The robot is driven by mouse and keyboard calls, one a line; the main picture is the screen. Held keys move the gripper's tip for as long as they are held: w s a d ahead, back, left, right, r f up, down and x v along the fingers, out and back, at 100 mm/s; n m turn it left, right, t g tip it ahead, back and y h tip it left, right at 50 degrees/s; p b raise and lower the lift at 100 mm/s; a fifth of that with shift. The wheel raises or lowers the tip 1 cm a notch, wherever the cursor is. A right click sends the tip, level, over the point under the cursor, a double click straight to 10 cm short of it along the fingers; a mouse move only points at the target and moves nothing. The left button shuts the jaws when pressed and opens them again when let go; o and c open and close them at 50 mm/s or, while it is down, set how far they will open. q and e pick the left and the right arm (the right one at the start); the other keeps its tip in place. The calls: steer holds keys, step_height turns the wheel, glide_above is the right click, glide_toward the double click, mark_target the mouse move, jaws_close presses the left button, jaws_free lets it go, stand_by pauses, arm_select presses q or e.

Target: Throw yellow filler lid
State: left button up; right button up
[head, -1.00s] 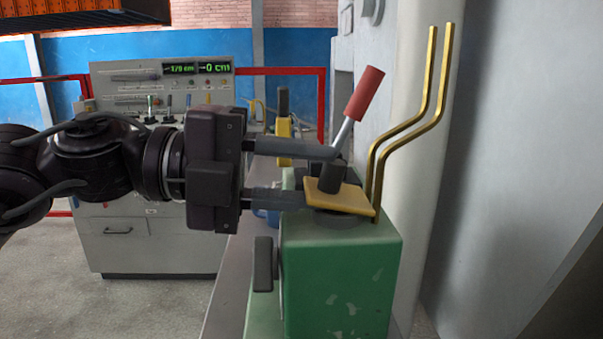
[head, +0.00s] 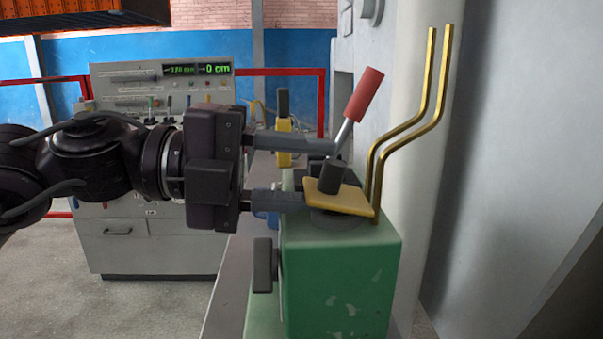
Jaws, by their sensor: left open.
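The yellow filler lid (head: 350,205) is a flat yellow plate on top of the green box (head: 345,265). A dark stub on the plate carries a lever with a red grip (head: 364,94), tilted up to the right. My left gripper (head: 320,173) comes in from the left with its fingers open. Its upper finger ends beside the lever's shaft, and its lower finger ends at the plate's left edge. I cannot tell whether either finger touches. My right gripper is not in view.
Two bent brass pipes (head: 432,95) rise behind the box, close to the pale wall. A dark knob (head: 263,265) sticks out on the box's left side. A grey control console (head: 112,245) with green displays and a smaller yellow-based lever (head: 284,140) stand behind.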

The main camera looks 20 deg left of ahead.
arm_select(q)
steer(key=shift+a+f+b, duration=0.1)
steer(key=shift+f+b, duration=0.2)
steer(key=shift+f, duration=0.05)
steer(key=shift+a+r, duration=0.1)
steer(key=shift+a, duration=0.2)
steer(key=r+b+v, duration=0.1)
steer(key=b+v, duration=0.2)
steer(key=v, duration=0.5)
steer(key=shift+r+b, duration=0.3)
steer(key=shift+b, duration=0.1)
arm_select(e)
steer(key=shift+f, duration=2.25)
arm_select(q)
steer(key=b+v, duration=0.3)
steer(key=v, duration=0.4)
steer(key=shift+s+a, duration=0.25)
steer(key=shift+a, duration=0.15)
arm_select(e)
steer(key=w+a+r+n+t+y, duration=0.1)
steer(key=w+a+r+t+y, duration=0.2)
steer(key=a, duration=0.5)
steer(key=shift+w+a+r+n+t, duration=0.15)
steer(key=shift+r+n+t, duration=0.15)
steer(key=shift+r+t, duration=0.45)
